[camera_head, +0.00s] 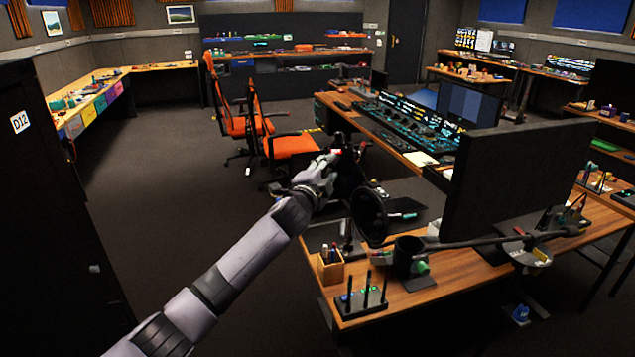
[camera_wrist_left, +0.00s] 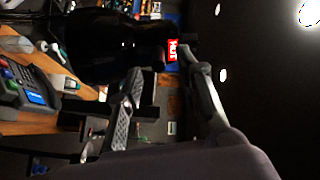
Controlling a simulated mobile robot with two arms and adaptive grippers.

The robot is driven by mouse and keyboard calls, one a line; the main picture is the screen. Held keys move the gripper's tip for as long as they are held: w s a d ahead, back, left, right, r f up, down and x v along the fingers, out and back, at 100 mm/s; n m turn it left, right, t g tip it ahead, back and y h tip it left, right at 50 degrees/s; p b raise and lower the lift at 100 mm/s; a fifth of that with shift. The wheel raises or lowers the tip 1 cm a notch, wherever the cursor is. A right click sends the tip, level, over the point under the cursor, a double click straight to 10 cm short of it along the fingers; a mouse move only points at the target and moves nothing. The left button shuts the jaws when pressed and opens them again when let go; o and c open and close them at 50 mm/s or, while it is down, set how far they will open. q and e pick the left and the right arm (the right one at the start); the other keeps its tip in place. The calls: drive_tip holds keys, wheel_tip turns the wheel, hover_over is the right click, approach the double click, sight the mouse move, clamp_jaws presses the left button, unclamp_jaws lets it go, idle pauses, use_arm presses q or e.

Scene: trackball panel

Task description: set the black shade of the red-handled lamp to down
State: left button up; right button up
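The red-handled lamp's black shade (camera_head: 370,213) hangs over the near-left corner of the wooden desk. Its round face is turned sideways toward the lower right of the head view, not flat down. In the left wrist view the shade (camera_wrist_left: 100,45) is a large dark, glossy shape at upper left. The red handle (camera_head: 335,152) shows at the fingertips of my left gripper (camera_head: 324,165). In the left wrist view the red handle (camera_wrist_left: 172,50) with white lettering lies between the tips of my left gripper (camera_wrist_left: 160,62); whether they grip it is unclear. My right gripper is out of view.
A second black shade (camera_head: 406,254) with a green handle (camera_head: 422,267) sits close by on a long arm. A pen box (camera_head: 330,268), a router with antennas (camera_head: 361,303) and a large monitor (camera_head: 515,180) stand on the desk. Orange chairs (camera_head: 292,145) stand behind my gripper. Floor at left is clear.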

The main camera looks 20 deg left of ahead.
use_arm(q)
drive_tip(key=s, duration=0.7)
drive_tip(key=shift+s+a, duration=0.2)
drive_tip(key=shift+a, duration=0.15)
drive_tip(key=s+a+f+n+g+y+b, duration=0.1)
drive_tip(key=s+a+f+n+g, duration=0.15)
drive_tip(key=f, duration=1.15)
drive_tip(key=s+a+f+n+g, duration=0.15)
drive_tip(key=s+f, duration=0.25)
drive_tip(key=f, duration=0.9)
drive_tip(key=s+a+f+n+g+y+b, duration=0.1)
drive_tip(key=s+f+n+g, duration=0.15)
drive_tip(key=f, duration=1.15)
drive_tip(key=s+f+n+g+b, duration=0.25)
drive_tip(key=s+f+g, duration=0.35)
drive_tip(key=s+f, duration=2.1)
drive_tip(key=s+f+n+g, duration=0.2)
drive_tip(key=s+f, duration=0.2)
drive_tip(key=s, duration=1.1)
drive_tip(key=s+d+f+n+g, duration=0.1)
drive_tip(key=s+f, duration=0.4)
drive_tip(key=s, duration=0.9)
drive_tip(key=shift+s+f+n+g, duration=0.15)
drive_tip(key=shift+s+n+g, duration=0.3)
drive_tip(key=shift+g, duration=0.3)
